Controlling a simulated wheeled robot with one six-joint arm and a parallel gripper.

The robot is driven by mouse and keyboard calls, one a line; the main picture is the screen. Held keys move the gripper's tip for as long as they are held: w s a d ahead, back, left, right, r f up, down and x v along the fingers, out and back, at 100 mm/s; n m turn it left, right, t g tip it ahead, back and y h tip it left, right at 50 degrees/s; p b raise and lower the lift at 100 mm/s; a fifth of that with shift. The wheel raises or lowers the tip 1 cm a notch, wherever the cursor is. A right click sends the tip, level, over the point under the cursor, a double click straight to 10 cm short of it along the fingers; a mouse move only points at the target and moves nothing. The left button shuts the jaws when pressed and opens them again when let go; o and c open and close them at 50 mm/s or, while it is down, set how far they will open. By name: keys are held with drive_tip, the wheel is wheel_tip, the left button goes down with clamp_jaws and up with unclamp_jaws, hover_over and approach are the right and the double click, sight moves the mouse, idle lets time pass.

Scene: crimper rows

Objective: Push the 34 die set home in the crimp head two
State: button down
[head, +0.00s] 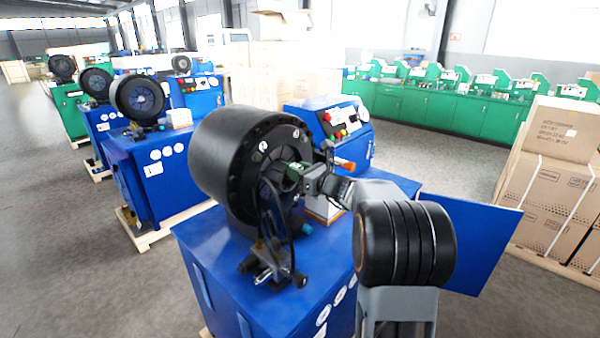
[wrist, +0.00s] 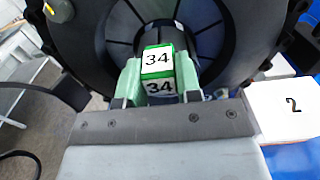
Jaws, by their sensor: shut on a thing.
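The 34 die set (wrist: 157,60) is a green block with white labels reading 34 on two faces. My gripper (wrist: 160,80) is shut on it, with one pale green finger on each side. The black crimp head (wrist: 100,40) lies straight ahead, and the die's far end is at its central opening. How deep the die sits there cannot be told. In the head view my gripper (head: 300,170) reaches the front face of the big black crimp head (head: 220,155) from the right. A white block marked 2 (wrist: 292,106) is to the right of the head.
The crimp head stands on a blue cabinet (head: 240,290). A black hose bracket (head: 272,262) is in front of it, and a control panel (head: 335,122) behind. Similar machines (head: 140,97) line the left; cardboard boxes (head: 555,140) stand right.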

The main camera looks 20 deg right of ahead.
sight(285, 164)
drive_tip(key=shift+r+x, duration=0.1)
drive_tip(key=shift+x, duration=1.35)
drive_tip(key=shift+r+x, duration=0.15)
drive_tip(key=shift+x, duration=1.35)
drive_tip(key=c, duration=1)
unclamp_jaws()
drive_tip(key=shift+s, duration=0.15)
drive_tip(key=shift+o, duration=1.3)
drive_tip(key=shift+f, duration=0.4)
drive_tip(key=b+v, duration=0.1)
drive_tip(key=v, duration=0.5)
drive_tip(key=b+v, duration=0.2)
drive_tip(key=v, duration=0.5)
drive_tip(key=shift+s+d+r, duration=0.1)
drive_tip(key=shift+s+r, duration=0.1)
drive_tip(key=shift+s, duration=0.15)
